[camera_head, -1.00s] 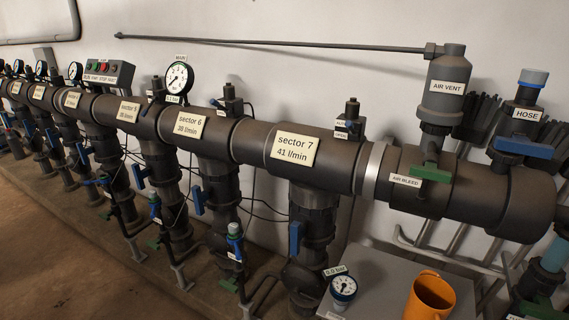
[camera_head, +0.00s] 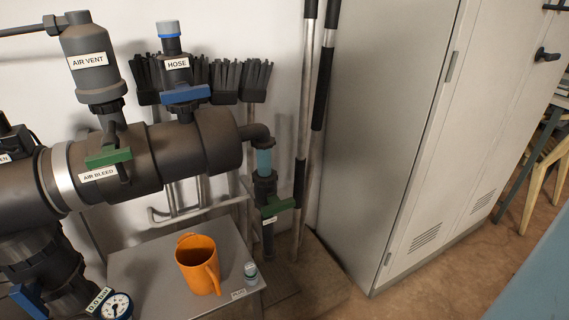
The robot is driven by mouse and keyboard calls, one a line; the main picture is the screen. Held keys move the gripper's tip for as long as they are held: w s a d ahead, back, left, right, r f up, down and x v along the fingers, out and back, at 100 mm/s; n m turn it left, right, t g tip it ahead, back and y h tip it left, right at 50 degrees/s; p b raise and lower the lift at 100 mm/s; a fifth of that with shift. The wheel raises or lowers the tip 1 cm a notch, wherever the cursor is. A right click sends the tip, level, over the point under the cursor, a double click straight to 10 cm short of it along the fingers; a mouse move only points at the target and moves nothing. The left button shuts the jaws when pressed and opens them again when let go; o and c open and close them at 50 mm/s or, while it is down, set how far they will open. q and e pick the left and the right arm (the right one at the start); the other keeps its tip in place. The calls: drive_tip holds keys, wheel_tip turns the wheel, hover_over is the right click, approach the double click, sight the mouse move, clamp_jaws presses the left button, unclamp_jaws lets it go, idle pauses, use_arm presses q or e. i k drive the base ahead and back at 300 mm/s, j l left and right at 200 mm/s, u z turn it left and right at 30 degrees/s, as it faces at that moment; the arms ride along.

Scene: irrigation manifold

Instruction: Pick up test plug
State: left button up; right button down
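A small grey-and-teal fitting (camera_head: 251,272), which looks like the test plug, stands at the right front of a grey table top (camera_head: 140,262). A small white label (camera_head: 239,294) lies just in front of it; its text is too small to read surely. Neither of my grippers is in view.
An orange jug (camera_head: 198,265) stands left of the fitting, and a pressure gauge (camera_head: 116,306) sits at the table's left front. The dark manifold pipe (camera_head: 130,160) runs above and behind. A tall grey cabinet (camera_head: 385,140) stands to the right, with open floor before it.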

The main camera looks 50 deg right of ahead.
sight(250, 268)
drive_tip(key=z, duration=0.7)
